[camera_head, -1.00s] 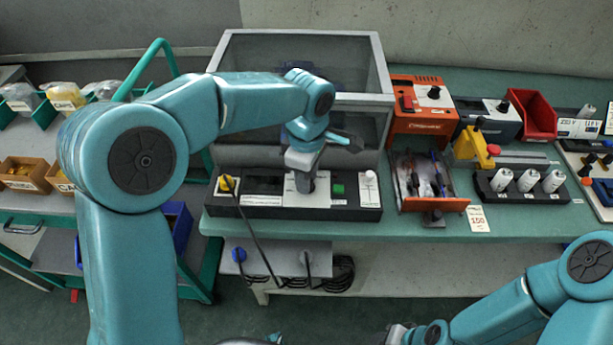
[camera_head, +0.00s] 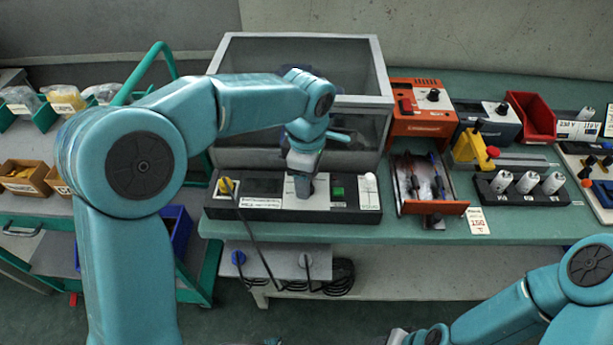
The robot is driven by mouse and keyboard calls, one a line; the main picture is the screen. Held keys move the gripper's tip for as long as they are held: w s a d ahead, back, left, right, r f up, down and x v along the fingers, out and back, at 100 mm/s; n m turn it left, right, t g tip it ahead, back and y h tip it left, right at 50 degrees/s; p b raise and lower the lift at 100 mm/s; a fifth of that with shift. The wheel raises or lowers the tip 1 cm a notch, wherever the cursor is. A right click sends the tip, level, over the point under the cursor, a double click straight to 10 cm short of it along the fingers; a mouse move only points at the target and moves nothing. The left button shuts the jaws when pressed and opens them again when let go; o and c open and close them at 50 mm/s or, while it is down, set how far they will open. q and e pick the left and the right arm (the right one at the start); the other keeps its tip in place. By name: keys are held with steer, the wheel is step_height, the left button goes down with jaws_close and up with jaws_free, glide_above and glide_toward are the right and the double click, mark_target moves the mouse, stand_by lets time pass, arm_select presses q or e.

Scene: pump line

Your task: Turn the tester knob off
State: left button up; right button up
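The tester is a long black panel (camera_head: 345,208) at the front of a grey, clear-walled enclosure on the green bench. It carries a yellow plug with a cable at its left, a green button (camera_head: 338,191) and a white post (camera_head: 370,183) at its right. My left gripper (camera_head: 303,191) points down onto the white middle section of the panel. The tester knob does not show; the gripper covers that spot. I cannot tell whether its fingers are closed on a knob. My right gripper (camera_head: 398,337) is only partly in view at the bottom edge, low and away from the bench.
An orange unit (camera_head: 419,112) and an open orange tray (camera_head: 432,207) stand right of the tester. White cylinders in a black holder (camera_head: 527,199) and a red bin (camera_head: 532,117) stand further right. Parts shelves stand at the left.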

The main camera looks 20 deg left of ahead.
arm_select(q)
steer(key=shift+f, duration=0.1)
step_height(320, 180, up, 16)
steer(key=p, duration=0.2)
steer(key=shift+r+p, duration=0.25)
steer(key=shift+p, duration=0.1)
steer(key=shift+s+f, duration=0.1)
steer(key=shift+s, duration=0.05)
